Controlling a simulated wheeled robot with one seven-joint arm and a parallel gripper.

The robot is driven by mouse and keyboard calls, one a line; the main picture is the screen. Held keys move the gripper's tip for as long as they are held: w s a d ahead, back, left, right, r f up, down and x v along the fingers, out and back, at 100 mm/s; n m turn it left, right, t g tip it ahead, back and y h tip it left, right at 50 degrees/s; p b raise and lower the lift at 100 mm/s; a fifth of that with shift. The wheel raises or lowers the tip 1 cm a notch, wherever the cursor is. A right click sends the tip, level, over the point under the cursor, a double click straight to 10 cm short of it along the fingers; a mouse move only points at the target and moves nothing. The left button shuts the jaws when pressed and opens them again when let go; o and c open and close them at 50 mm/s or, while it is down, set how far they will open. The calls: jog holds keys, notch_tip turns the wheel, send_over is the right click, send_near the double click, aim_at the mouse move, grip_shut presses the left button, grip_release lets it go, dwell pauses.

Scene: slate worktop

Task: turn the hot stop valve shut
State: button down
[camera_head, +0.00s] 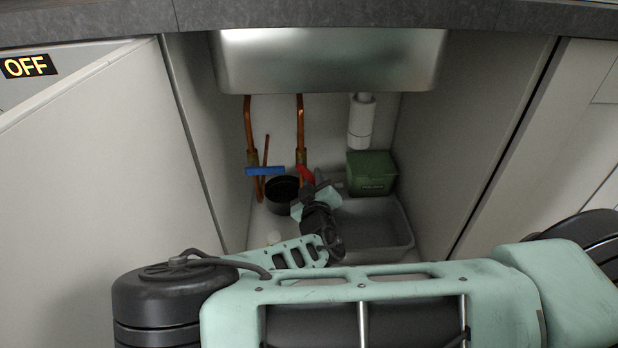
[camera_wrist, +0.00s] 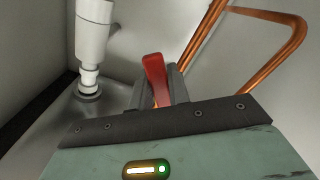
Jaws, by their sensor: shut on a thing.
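The hot stop valve has a red lever (camera_head: 305,175) on the right-hand copper pipe (camera_head: 300,125) under the sink. The lever looks tilted, neither clearly along nor clearly across the pipe. My gripper (camera_head: 317,184) reaches into the cabinet and is shut on the red lever. In the wrist view the red lever (camera_wrist: 154,72) sticks up from between the fingers of my gripper (camera_wrist: 160,92). The valve body is mostly hidden by my gripper. A blue lever (camera_head: 265,171) lies crosswise on the left copper pipe (camera_head: 249,125).
A black pot (camera_head: 281,195) stands left of my gripper. A green box (camera_head: 371,173) and a grey tub (camera_head: 405,232) are to its right. A white drain pipe (camera_head: 361,122) hangs from the steel sink (camera_head: 330,62). An OFF sign (camera_head: 28,66) is at the upper left.

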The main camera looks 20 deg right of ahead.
jog(key=n, duration=0.2)
jog(key=d+r+n+p, duration=0.1)
jog(key=n+p, duration=0.1)
jog(key=n, duration=0.1)
jog(key=shift+s+d+r+n, duration=0.15)
jog(key=shift+s+r+n, duration=0.15)
jog(key=shift+r, duration=0.1)
jog(key=shift+d+r+n+p, duration=0.1)
jog(key=shift+r+n+p, duration=0.3)
jog(key=shift+n, duration=0.85)
jog(key=shift+d+r+n+p, duration=0.1)
jog(key=shift+r+n+p, duration=0.3)
jog(key=shift+n, duration=0.85)
jog(key=c, duration=1.3)
grip_release()
jog(key=shift+r, duration=0.1)
jog(key=shift+s, duration=0.1)
jog(key=p+v, duration=0.2)
jog(key=v, duration=1.5)
jog(key=shift+s, duration=0.15)
